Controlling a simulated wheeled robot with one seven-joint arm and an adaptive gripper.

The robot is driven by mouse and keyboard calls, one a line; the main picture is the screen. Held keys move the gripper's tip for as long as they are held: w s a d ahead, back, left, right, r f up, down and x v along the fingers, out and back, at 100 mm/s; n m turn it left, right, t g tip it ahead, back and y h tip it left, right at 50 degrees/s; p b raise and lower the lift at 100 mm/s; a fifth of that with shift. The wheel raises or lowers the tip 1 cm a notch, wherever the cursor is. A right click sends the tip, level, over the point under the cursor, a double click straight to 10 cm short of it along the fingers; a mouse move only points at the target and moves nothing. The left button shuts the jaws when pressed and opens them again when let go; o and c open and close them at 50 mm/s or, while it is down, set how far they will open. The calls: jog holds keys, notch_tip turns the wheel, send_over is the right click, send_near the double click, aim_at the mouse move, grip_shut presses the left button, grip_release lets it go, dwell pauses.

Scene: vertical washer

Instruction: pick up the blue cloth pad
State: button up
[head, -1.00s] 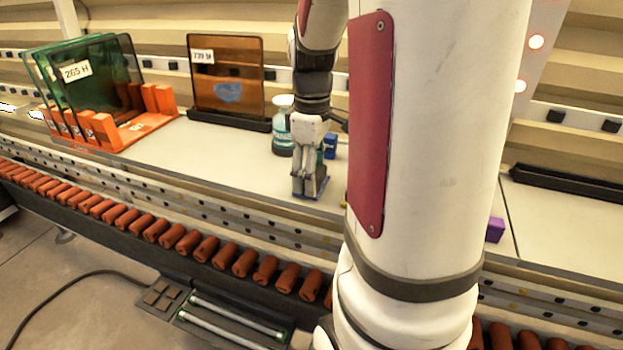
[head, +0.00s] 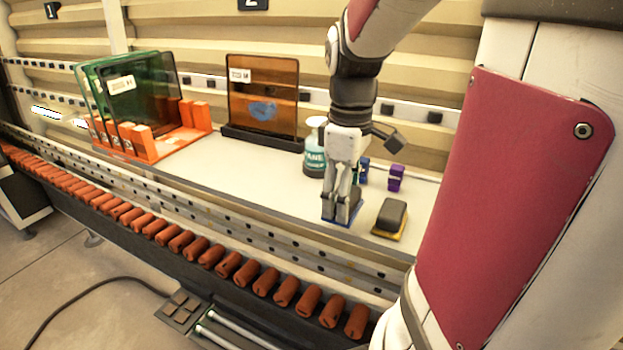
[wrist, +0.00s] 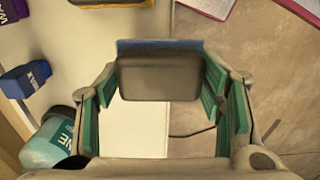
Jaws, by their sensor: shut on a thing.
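The blue cloth pad (head: 350,213) is a dark block with a thin blue layer along its edge, by the front edge of the white worktop. My gripper (head: 342,200) points down and is shut on it. In the wrist view the pad's dark grey back (wrist: 158,76) and blue edge (wrist: 160,44) show between the green-lined fingers of my gripper (wrist: 160,90). I cannot tell whether the pad touches the worktop. The fingers hide part of it in the head view.
A similar pad with a yellow base (head: 390,216) lies just right. A spray bottle (head: 314,150), a blue box (head: 364,168) and a purple box (head: 396,178) stand behind. An orange rack (head: 165,148) with glass panels and a brown panel (head: 262,98) stand left. Orange rollers (head: 200,252) run along the front.

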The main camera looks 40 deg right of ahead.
jog(key=s+a+r, duration=0.1)
jog(key=s+a, duration=0.6)
jog(key=a, duration=0.1)
